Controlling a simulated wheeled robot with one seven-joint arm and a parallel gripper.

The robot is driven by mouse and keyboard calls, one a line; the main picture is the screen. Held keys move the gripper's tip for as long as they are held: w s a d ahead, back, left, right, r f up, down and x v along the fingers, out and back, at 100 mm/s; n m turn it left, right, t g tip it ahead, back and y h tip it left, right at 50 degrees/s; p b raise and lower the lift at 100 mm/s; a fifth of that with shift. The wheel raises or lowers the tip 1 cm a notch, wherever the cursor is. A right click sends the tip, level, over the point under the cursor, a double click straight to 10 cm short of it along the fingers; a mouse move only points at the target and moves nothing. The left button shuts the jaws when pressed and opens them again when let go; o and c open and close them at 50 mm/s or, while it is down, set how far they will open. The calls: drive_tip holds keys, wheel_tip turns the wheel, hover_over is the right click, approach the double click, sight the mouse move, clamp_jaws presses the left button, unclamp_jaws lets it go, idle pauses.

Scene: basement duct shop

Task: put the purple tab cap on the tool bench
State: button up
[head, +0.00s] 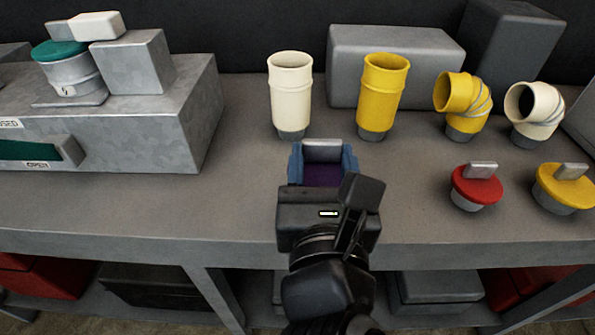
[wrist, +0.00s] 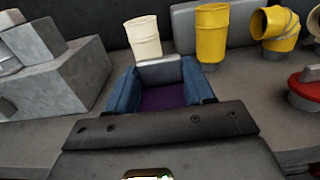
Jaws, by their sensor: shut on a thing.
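The purple tab cap (head: 323,174) is between the blue fingers of my gripper (head: 323,162), with its grey tab (head: 322,150) standing up between them. In the wrist view, the purple top (wrist: 165,98) and the tab (wrist: 160,73) show between the two fingers (wrist: 160,85); the rest of the cap is hidden by my gripper. My gripper is shut on the cap over the front part of a long grey bench (head: 225,212). I cannot tell whether the cap touches the bench top, or whether this is the tool bench.
Cream (head: 290,95) and yellow (head: 381,95) upright pipes stand behind my gripper. Yellow (head: 459,100) and cream (head: 535,110) elbows and red (head: 477,187) and yellow (head: 563,188) tab caps are right. A metal box (head: 185,115) is left. Bare bench lies left of my gripper.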

drive_tip(key=shift+w+a+f+b, duration=0.25)
drive_tip(key=shift+w+a+f, duration=0.4)
drive_tip(key=shift+w+f, duration=0.5)
drive_tip(key=shift+w+a+f+b, duration=0.2)
drive_tip(key=shift+w+a+f, duration=0.5)
drive_tip(key=shift+f, duration=0.9)
drive_tip(key=shift+w+a+f+b, duration=0.25)
drive_tip(key=shift+w+a+f, duration=0.4)
drive_tip(key=shift+w+f, duration=0.5)
drive_tip(key=shift+s+f, duration=0.2)
drive_tip(key=shift+f, duration=0.1)
drive_tip(key=o, duration=1.1)
drive_tip(key=shift+c, duration=0.2)
drive_tip(key=shift+r, duration=0.15)
drive_tip(key=s+b, duration=0.1)
drive_tip(key=s, duration=1.1)
drive_tip(key=shift+a, duration=0.2)
